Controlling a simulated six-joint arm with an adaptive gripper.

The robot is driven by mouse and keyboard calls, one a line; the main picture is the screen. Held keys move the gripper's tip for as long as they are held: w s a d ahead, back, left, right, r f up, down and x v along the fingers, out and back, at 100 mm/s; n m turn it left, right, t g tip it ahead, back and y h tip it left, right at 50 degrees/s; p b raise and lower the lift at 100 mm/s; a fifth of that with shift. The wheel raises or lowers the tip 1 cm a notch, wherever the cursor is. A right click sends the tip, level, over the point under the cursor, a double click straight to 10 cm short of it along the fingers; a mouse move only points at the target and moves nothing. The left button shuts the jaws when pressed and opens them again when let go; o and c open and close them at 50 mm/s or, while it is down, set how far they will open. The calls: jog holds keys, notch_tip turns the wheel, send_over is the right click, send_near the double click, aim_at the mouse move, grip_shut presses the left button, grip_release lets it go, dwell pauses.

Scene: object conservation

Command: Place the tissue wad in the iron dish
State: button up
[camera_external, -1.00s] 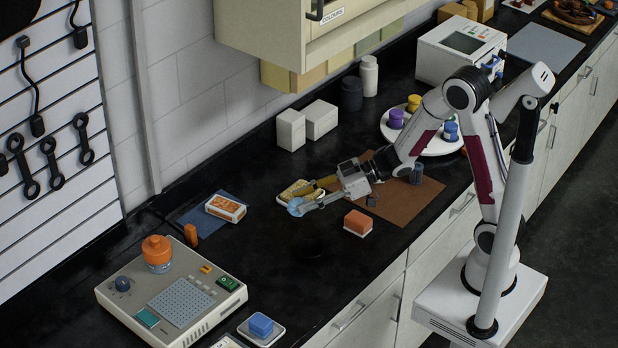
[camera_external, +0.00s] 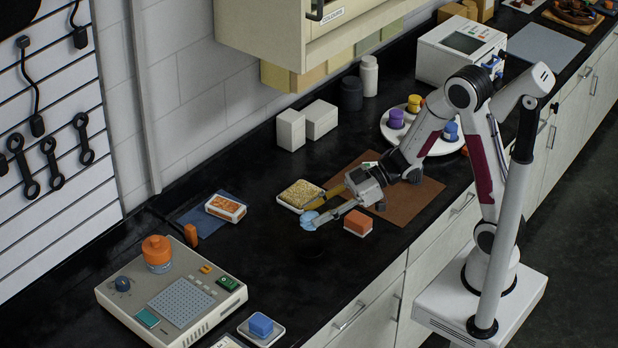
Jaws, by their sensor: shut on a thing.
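A light blue wad (camera_external: 308,220), seemingly the tissue wad, is pinched at the fingertips of my gripper (camera_external: 315,212). One finger looks yellow-brown and the other grey. My gripper points left, and the wad is just in front of the tan-filled tray. A dark round shape (camera_external: 312,248), probably the iron dish, lies on the black bench a little below the wad in the picture. It is hard to make out against the bench. I cannot tell how high the wad is above the bench.
A white tray with tan filling (camera_external: 299,196) lies behind the gripper tips. A red-orange block (camera_external: 358,221) stands right of the wad, close under the gripper. A brown mat (camera_external: 410,201) lies under the arm. An orange-and-white box (camera_external: 225,208) is left. The bench front of the dark shape is clear.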

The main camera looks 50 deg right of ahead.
jog(key=shift+f, duration=2.75)
jog(key=shift+f, duration=0.1)
jog(key=shift+f, duration=2)
jog(key=shift+f, duration=0.1)
jog(key=o, duration=0.7)
jog(key=shift+v, duration=3.8)
